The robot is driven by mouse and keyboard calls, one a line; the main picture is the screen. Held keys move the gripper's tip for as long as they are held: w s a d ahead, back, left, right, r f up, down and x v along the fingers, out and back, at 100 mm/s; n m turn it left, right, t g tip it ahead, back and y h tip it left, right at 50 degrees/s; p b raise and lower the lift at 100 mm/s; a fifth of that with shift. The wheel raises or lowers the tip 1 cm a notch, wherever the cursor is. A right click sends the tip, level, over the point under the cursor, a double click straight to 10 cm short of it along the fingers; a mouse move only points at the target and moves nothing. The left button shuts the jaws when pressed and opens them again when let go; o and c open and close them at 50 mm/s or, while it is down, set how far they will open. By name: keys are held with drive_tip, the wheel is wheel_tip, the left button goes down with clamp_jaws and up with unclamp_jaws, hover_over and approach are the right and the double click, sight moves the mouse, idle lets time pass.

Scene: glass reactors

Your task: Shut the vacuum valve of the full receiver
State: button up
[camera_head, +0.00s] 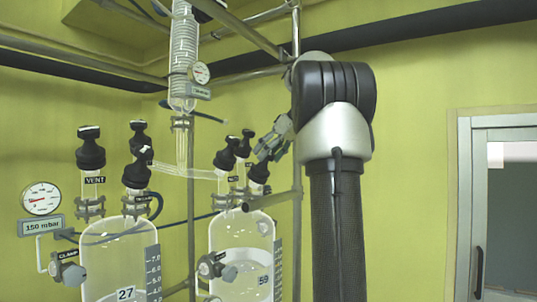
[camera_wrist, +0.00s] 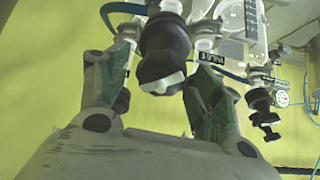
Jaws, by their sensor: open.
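Two glass receivers stand side by side in the head view, the left one numbered 27 (camera_head: 106,262) and the right one numbered 59 (camera_head: 228,240). Pale liquid seems to show in the right one; the left one's level is unclear. Black valve knobs top the right receiver: a left one (camera_head: 225,158), a rear one (camera_head: 244,143) and a front one (camera_head: 259,174). Their labels are too small to read. My gripper (camera_head: 272,142) is just right of these knobs. In the wrist view my gripper (camera_wrist: 166,48) is open, its fingers either side of a black knob (camera_wrist: 163,62); contact cannot be told.
Left receiver knobs include one labelled VENT (camera_head: 91,152). A gauge (camera_head: 41,198) reads above a 150 mbar plate. A glass condenser (camera_head: 183,60) and metal frame poles (camera_head: 297,220) stand close by. In the wrist view, an INLET label (camera_wrist: 212,58) and another knob (camera_wrist: 262,105) lie right.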

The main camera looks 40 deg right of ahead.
drive_tip(key=shift+f, duration=0.1)
drive_tip(key=c, duration=1)
drive_tip(key=shift+c, duration=0.2)
drive_tip(key=shift+m, duration=0.4)
